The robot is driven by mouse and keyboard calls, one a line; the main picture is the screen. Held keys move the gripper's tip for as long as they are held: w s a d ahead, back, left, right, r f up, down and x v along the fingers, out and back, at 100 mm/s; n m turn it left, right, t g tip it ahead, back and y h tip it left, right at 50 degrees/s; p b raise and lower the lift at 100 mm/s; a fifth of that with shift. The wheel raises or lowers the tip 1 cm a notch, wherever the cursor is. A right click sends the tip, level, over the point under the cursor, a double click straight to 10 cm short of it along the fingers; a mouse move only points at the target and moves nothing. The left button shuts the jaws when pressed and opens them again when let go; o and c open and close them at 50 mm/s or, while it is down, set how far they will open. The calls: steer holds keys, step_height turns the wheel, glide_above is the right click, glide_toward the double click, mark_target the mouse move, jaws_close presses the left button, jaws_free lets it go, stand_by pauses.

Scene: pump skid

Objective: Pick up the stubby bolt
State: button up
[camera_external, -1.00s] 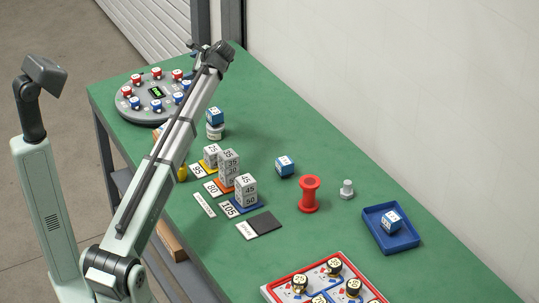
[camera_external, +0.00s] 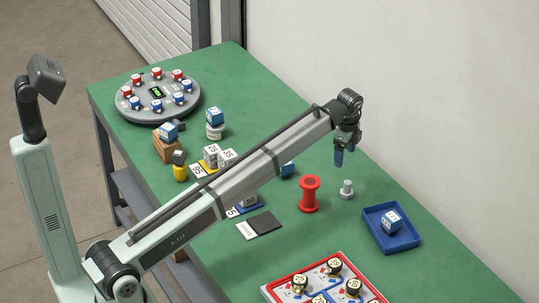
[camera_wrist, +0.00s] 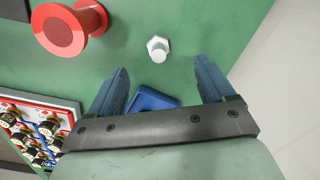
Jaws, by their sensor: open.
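The stubby bolt (camera_external: 347,189) is a small light-grey bolt with a hexagonal base, standing upright on the green table. It lies just right of the red spool. In the wrist view the bolt (camera_wrist: 158,47) shows near the top middle, ahead of the space between my fingers. My gripper (camera_external: 339,158) points down above the table, slightly left of the bolt and higher than it. In the wrist view my gripper (camera_wrist: 163,85) has its two blue fingers wide apart with nothing between them.
The red spool (camera_external: 309,195) stands close beside the bolt. A blue tray (camera_external: 411,240) with a blue-and-white cube (camera_external: 391,222) lies to the right. A red-edged board (camera_external: 270,292) with round pieces is in front. Table around the bolt is otherwise clear.

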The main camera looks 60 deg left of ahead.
mark_target(347, 182)
steer(key=d+f, duration=0.1)
steer(key=f, duration=0.4)
steer(key=d+f, duration=0.1)
steer(key=f, duration=0.2)
steer(key=shift+d+f, duration=0.3)
steer(key=shift+d, duration=0.05)
steer(key=shift+w+a+f, duration=0.1)
steer(key=shift+a+f, duration=0.05)
steer(key=shift+f, duration=0.75)
steer(key=shift+w+a+f, duration=0.1)
steer(key=shift+f, duration=0.8)
steer(key=shift+w+a+f, duration=0.1)
steer(key=shift+a+f, duration=0.05)
steer(key=shift+f, duration=0.75)
steer(key=c, duration=1.2)
